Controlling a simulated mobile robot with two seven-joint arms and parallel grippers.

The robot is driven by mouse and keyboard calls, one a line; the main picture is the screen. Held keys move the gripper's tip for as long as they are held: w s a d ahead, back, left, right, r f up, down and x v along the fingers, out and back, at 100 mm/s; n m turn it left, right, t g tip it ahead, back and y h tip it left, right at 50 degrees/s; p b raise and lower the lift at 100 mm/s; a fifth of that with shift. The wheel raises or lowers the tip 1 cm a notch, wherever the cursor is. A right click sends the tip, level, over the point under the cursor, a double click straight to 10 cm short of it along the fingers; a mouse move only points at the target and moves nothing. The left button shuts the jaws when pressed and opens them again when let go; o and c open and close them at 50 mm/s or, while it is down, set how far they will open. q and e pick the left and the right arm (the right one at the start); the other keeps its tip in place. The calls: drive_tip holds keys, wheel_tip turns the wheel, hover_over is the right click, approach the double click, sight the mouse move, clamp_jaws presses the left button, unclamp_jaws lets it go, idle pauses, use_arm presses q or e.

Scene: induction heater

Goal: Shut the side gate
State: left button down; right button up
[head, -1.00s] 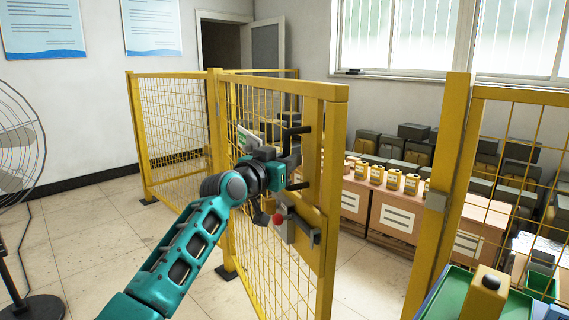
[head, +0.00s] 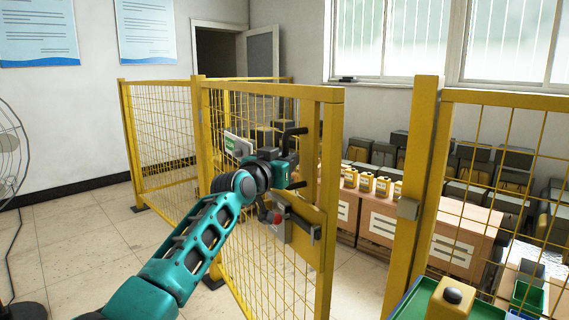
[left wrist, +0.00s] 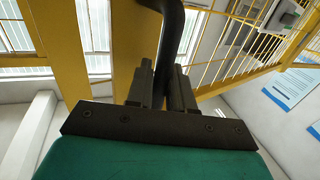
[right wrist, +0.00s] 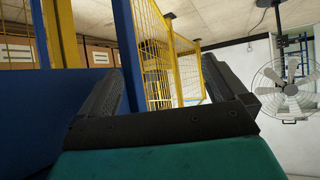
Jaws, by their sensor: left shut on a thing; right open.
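The yellow mesh side gate (head: 332,210) stands open in the head view, swung toward me, with a gap between its free edge and the yellow fixed post (head: 413,190). A dark handle (head: 291,133) stands out from the gate's frame. My left gripper (head: 292,160) is at this handle. The left wrist view shows its two fingers (left wrist: 166,85) shut around the dark handle bar (left wrist: 170,40). A latch plate with a red knob (head: 278,217) sits lower on the gate. My right gripper (right wrist: 170,100) is open and empty in the right wrist view; it is not in the head view.
Behind the fence are brown boxes (head: 375,219), yellow bottles (head: 366,181) and dark cases (head: 460,175). A green tray (head: 480,313) is at lower right. A fan (head: 10,160) stands at far left. Tiled floor (head: 60,250) is clear left of the gate.

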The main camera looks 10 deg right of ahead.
use_arm(q)
drive_tip(key=shift+w+d, duration=0.15)
drive_tip(key=shift+d, duration=0.3)
drive_tip(key=c, duration=1.2)
unclamp_jaws()
drive_tip(key=shift+o, duration=0.2)
drive_tip(key=shift+a, duration=0.1)
drive_tip(key=p+v, duration=0.1)
drive_tip(key=v, duration=1.1)
drive_tip(key=shift+s+p, duration=0.35)
drive_tip(key=shift+s, duration=0.05)
drive_tip(key=shift+a, duration=0.1)
